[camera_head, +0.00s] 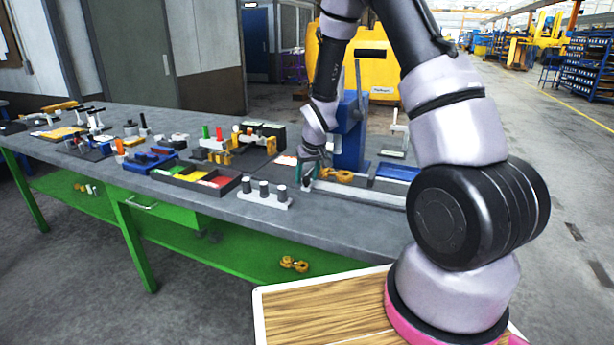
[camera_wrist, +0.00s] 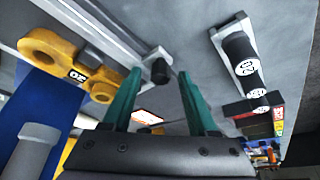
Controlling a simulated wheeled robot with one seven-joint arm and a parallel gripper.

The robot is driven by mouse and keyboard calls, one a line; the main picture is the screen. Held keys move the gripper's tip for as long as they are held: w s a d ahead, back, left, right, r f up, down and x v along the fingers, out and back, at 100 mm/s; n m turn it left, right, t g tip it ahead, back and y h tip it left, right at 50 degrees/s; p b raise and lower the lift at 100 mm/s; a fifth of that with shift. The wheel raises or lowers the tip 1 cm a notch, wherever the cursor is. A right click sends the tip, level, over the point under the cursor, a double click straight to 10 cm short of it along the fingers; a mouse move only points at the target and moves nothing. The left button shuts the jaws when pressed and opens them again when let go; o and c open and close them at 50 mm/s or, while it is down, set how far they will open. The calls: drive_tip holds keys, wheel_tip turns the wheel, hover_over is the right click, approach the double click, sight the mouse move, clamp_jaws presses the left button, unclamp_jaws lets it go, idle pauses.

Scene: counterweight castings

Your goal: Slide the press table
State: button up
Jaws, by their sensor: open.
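The blue press (camera_head: 350,145) stands on the grey bench near its right end. A pale sliding bar (camera_head: 362,193), which looks like the press table, lies low in front of it. In the wrist view the bar (camera_wrist: 112,38) ends in a dark round knob (camera_wrist: 160,70). A yellow casting (camera_head: 338,175) with two rings lies beside the bar; it also shows with a dark number label in the wrist view (camera_wrist: 72,70). My gripper (camera_wrist: 158,80) has its teal fingers apart, one on each side of the knob in the picture. I cannot tell whether they touch it.
A white block with several dark cylinders (camera_head: 265,198) stands left of my gripper. A black tray of coloured compartments (camera_head: 196,180) lies farther left. A blue plate (camera_head: 398,172) lies right of the press. Bare bench (camera_head: 330,222) shows along the front edge.

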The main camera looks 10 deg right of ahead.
clamp_jaws()
idle(1.4)
